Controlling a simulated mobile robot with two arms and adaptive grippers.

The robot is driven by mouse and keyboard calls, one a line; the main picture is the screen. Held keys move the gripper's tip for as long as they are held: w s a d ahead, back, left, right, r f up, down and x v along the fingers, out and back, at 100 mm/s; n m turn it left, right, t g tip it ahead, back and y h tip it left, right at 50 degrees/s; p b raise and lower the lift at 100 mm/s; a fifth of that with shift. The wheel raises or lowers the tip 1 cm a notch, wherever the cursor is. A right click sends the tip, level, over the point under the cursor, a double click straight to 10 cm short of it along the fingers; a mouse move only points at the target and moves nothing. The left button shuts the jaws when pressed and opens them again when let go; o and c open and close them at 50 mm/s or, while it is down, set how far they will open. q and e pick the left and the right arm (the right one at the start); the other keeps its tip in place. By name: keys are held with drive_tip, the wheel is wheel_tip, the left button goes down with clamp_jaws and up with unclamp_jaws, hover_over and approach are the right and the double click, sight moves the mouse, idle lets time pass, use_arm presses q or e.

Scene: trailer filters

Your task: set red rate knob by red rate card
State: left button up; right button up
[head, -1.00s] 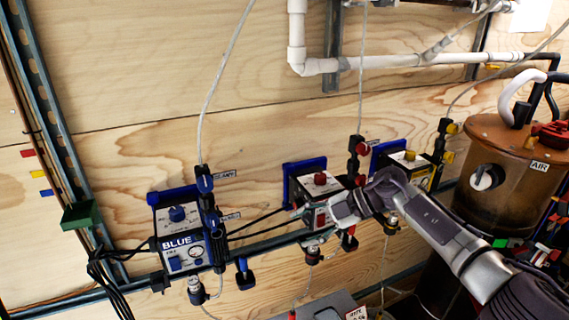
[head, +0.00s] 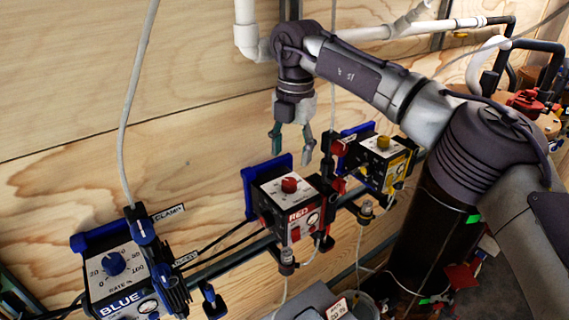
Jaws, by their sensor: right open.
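The red rate knob (head: 290,185) sits on the white top dial face of the red pump box (head: 298,218), marked RED, on the wall rail. My right gripper (head: 291,146) points down, open and empty, above and just behind the knob, apart from it. A small card with red and dark print (head: 338,309) stands at the bottom edge; its text is too small to read surely, and I cannot tell if it is the red rate card. The dial's numbers are also too small to read. My left gripper is out of view.
The blue box (head: 122,277) with its blue knob is at lower left. The yellow box (head: 384,160) is right of the red one. Red valves (head: 338,165) and a tube stand close to the red box's right. Black cables run left of it.

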sight(289, 181)
drive_tip(key=shift+f, duration=0.2)
drive_tip(key=shift+s+f+p, duration=0.3)
drive_tip(key=shift+s+a+f+p, duration=0.1)
drive_tip(key=shift+s+f+p, duration=0.5)
drive_tip(key=shift+f, duration=0.45)
drive_tip(key=shift+w+f, duration=0.2)
drive_tip(key=shift+f, duration=1.05)
drive_tip(key=shift+w+f+p, duration=0.1)
drive_tip(key=shift+f+p, duration=0.2)
drive_tip(key=shift+f, duration=0.25)
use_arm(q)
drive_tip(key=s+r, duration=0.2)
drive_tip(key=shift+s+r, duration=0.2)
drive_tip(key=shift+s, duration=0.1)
use_arm(e)
clamp_jaws()
